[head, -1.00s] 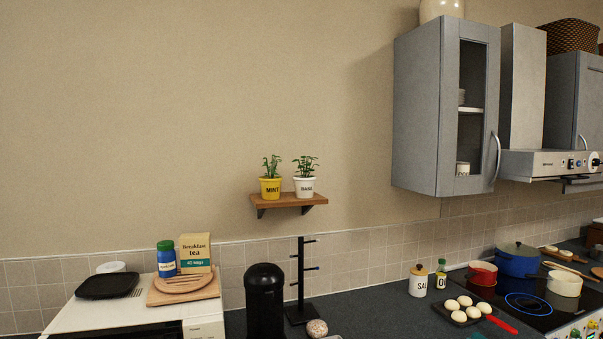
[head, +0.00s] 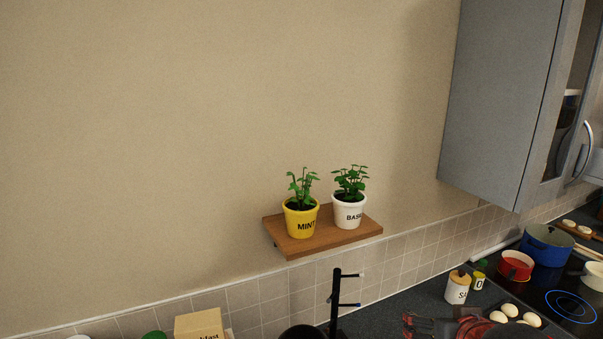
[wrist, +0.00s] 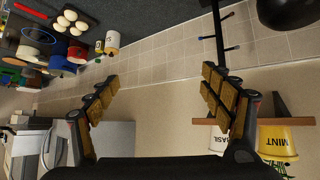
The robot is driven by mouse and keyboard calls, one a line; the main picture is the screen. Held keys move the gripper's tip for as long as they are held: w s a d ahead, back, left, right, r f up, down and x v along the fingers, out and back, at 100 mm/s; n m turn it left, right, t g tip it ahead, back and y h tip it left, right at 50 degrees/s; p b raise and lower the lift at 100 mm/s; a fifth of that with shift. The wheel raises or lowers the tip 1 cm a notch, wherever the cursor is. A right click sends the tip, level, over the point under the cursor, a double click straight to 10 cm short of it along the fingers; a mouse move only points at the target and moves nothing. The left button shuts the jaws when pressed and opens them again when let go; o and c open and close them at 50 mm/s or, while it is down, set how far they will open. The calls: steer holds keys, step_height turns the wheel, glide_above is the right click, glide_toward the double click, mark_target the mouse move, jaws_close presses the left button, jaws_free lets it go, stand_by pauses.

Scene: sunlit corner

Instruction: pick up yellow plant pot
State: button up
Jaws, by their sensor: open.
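The yellow plant pot (head: 300,220), labelled MINT and holding a green plant, stands upright on the left part of a small wooden wall shelf (head: 315,240). The pot lies outside the fingers, beyond the right one in the wrist view. The shelf (wrist: 262,122) also shows there, partly hidden by that finger.
A white BASIL pot (head: 348,210) stands close to the right of the yellow pot. A grey wall cabinet (head: 495,100) hangs at the right. A black mug stand (head: 336,295) rises from below the shelf. The wall above and left of the shelf is bare.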

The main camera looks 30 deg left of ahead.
steer(key=shift+o, duration=0.8)
steer(key=w+a+r+n+y+p, duration=0.1)
steer(key=a+r+p, duration=0.3)
steer(key=a, duration=0.4)
steer(key=w+a+r+n+y+p, duration=0.1)
steer(key=w+a+r+y+p, duration=0.1)
steer(key=w+a+r+p, duration=0.2)
steer(key=a+r, duration=0.3)
steer(key=a, duration=0.1)
steer(key=shift+n+t+p, duration=0.3)
steer(key=shift+p, duration=0.1)
steer(key=n+y+p, duration=0.2)
steer(key=y+p, duration=0.1)
steer(key=p, duration=0.3)
glide_toward(305, 207)
steer(key=x, duration=0.4)
steer(key=shift+w, duration=0.6)
steer(key=shift+a+y, duration=0.3)
steer(key=shift+a, duration=0.05)
steer(key=shift+w+a+f, duration=0.15)
steer(key=shift+a, duration=0.1)
steer(key=x, duration=0.2)
steer(key=p+x, duration=0.1)
steer(key=x, duration=0.4)
steer(key=shift+f+p, duration=0.3)
steer(key=shift+p, duration=0.1)
steer(key=shift+c, duration=0.7)
steer(key=shift+r, duration=0.15)
steer(key=c, duration=1.4)
